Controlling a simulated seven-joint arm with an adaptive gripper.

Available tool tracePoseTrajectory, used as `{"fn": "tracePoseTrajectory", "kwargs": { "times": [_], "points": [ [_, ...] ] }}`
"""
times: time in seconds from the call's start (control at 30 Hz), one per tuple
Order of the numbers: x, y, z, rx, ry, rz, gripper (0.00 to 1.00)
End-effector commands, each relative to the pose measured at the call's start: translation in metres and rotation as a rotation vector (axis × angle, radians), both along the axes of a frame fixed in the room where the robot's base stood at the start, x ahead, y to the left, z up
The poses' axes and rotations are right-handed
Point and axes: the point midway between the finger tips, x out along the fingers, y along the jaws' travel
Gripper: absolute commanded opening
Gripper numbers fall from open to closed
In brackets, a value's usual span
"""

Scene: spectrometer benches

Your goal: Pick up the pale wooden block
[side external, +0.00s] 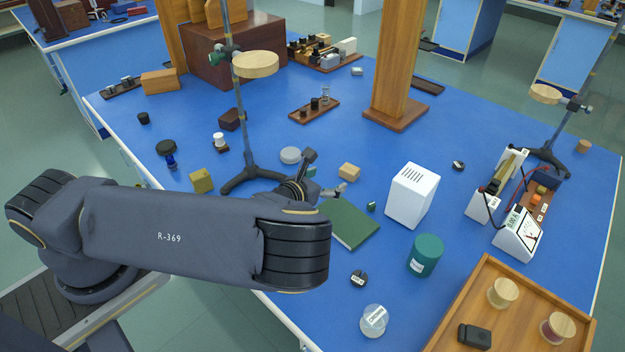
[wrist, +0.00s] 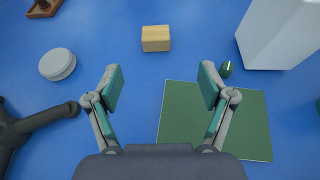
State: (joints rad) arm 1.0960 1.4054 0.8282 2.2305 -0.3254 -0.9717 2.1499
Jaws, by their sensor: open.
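The pale wooden block (side external: 349,171) lies on the blue bench top, behind the green book in the side view. In the wrist view the pale wooden block (wrist: 155,38) is ahead of my fingertips, roughly midway between them and apart from both. My gripper (wrist: 160,80) is open and empty, with teal pads on its fingers. In the side view my gripper (side external: 325,172) is partly hidden behind my arm, close to the left of the block.
A green book (side external: 348,223) lies below my right finger. A white box (side external: 412,195) stands to the right. A grey disc (side external: 291,155) and a dark stand base (side external: 250,178) are to the left. A small green piece (wrist: 226,69) lies near my right fingertip.

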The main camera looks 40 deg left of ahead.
Motion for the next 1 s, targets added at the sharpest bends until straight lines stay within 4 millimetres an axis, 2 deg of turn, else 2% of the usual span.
{"fn": "tracePoseTrajectory", "kwargs": {
  "times": [0.1, 0.3, 0.57, 0.8, 1.0],
  "points": [
    [0.028, 0.005, -0.011, -0.006, -0.002, 0.006, 0.81],
    [0.062, 0.008, -0.026, -0.007, 0.000, 0.006, 0.81],
    [0.081, 0.012, -0.036, -0.007, 0.002, 0.007, 0.81],
    [0.113, 0.020, -0.052, -0.008, 0.001, 0.008, 0.81],
    [0.119, 0.020, -0.055, -0.006, 0.002, 0.007, 0.81]
  ]
}}
